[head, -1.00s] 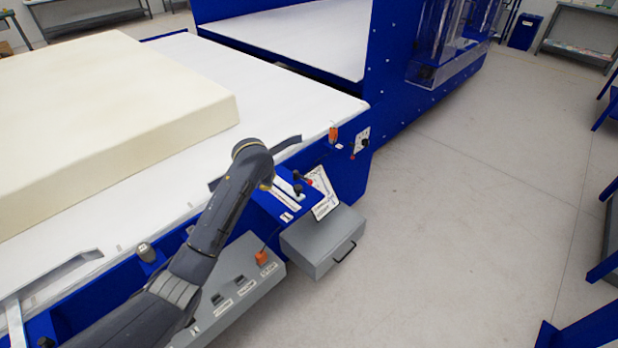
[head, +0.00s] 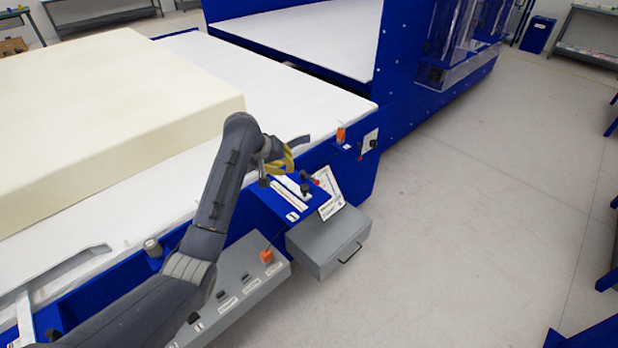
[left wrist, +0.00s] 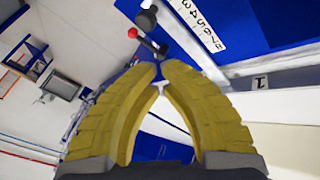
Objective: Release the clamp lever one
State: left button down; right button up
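A control block with a blue top (head: 275,201) sits on the front edge of the machine. It carries short levers: one with a black knob (head: 305,189) and one with a red tip (head: 316,182). I cannot tell from the labels which is clamp lever one. My left gripper (head: 289,160) is just above and behind this block, apart from the levers. In the left wrist view its yellow fingers (left wrist: 160,72) converge with their tips close together and nothing seen held. Beyond the tips are a red-tipped lever (left wrist: 133,33) and a black knob (left wrist: 147,18). My right gripper is out of view.
A cream foam block (head: 110,95) lies on the white table (head: 290,95) at left. A grey box with a handle (head: 330,242) hangs below the levers. A grey button panel (head: 240,290) runs along the front.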

aim_at(309, 177)
pick_arm(q)
jog(key=x, duration=1)
jog(key=d, duration=0.3)
jog(key=shift+w+f, duration=0.2)
jog(key=shift+f, duration=0.1)
jog(key=shift+w+d+f, duration=0.1)
jog(key=shift+d, duration=0.35)
